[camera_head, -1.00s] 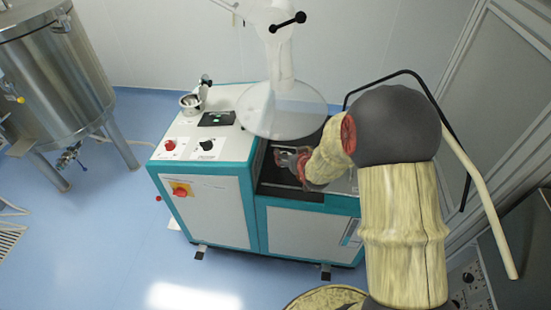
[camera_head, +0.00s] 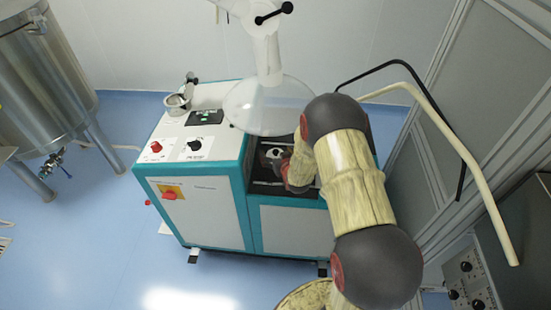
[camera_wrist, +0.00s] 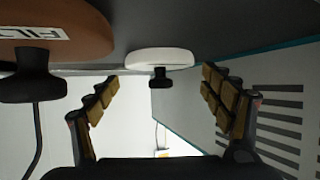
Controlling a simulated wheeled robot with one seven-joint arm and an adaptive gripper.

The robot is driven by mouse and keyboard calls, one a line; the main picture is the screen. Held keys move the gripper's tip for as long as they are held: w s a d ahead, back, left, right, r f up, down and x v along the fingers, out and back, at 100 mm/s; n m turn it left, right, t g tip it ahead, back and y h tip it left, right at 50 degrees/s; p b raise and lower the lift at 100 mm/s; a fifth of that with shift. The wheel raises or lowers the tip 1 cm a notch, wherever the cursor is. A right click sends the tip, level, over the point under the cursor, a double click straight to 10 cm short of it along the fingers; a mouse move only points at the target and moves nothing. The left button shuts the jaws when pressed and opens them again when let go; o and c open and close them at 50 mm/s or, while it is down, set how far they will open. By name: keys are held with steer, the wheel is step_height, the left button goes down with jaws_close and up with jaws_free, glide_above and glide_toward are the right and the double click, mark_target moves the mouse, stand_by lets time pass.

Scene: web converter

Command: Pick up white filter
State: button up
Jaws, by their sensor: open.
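The white filter (camera_wrist: 158,59) shows in the wrist view as a pale, rounded disc with a black knob (camera_wrist: 160,78) pointing toward my gripper. It lies ahead, near the upper middle of that view. My gripper (camera_wrist: 160,98) is open and empty, with one padded finger on either side of the knob's line. The knob appears between and beyond the fingertips; I cannot tell the exact gap. In the head view my gripper (camera_head: 277,158) is over the dark recess of the machine, small and partly hidden by my arm.
A brown labelled part (camera_wrist: 45,30) with a black knob is close by at the wrist view's upper left. The white and teal machine (camera_head: 205,205) has a clear hood (camera_head: 268,110) above the recess, close to my arm. A cream tube (camera_head: 465,165) stands at right.

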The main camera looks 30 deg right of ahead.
steer(key=shift+w+f, duration=0.1)
steer(key=shift+w, duration=0.2)
steer(key=shift+c, duration=0.8)
steer(key=c, duration=1.5)
steer(key=shift+c, duration=0.4)
